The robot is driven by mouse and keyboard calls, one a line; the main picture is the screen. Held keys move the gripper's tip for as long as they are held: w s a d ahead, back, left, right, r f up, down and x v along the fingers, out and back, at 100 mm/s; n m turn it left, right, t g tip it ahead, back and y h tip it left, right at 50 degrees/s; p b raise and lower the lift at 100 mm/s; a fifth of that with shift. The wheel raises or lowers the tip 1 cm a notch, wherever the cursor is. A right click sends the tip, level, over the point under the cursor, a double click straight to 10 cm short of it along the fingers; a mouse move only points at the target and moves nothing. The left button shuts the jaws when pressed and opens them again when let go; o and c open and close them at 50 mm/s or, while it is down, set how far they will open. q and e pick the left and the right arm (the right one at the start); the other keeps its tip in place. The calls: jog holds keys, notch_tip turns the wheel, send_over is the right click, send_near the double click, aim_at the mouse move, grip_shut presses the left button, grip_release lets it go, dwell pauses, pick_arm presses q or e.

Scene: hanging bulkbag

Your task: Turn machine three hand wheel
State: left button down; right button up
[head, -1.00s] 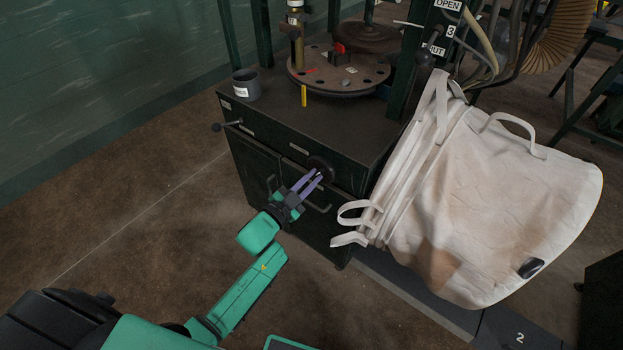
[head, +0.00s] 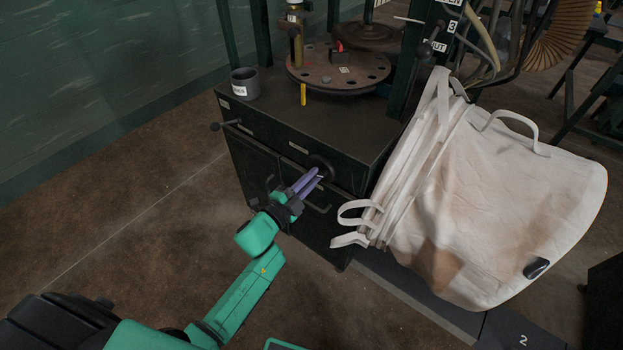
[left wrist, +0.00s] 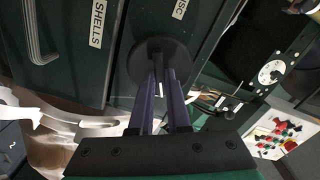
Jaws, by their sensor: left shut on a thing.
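The black round hand wheel (head: 320,164) is on the front of the dark green machine cabinet (head: 330,130), near its upper right edge. In the left wrist view, the wheel (left wrist: 150,58) is a dark disc with a short grip standing out of it. My left gripper (head: 317,173) reaches in from the lower left. Its purple fingers (left wrist: 162,88) are shut on the wheel's grip, one finger on each side. The fingers cover part of the grip. My right gripper is not in view.
A large pale bulk bag (head: 490,200) with loose straps hangs close on the right of the cabinet. Drawer handles (head: 318,207) are just below the wheel. A round disc (head: 338,70) and a grey cup (head: 245,83) stand on top. The floor at left is clear.

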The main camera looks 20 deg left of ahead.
pick_arm(q)
jog(key=shift+f, duration=0.1)
jog(key=c, duration=0.9)
grip_release()
jog(key=v, duration=1.4)
jog(key=shift+s, duration=0.3)
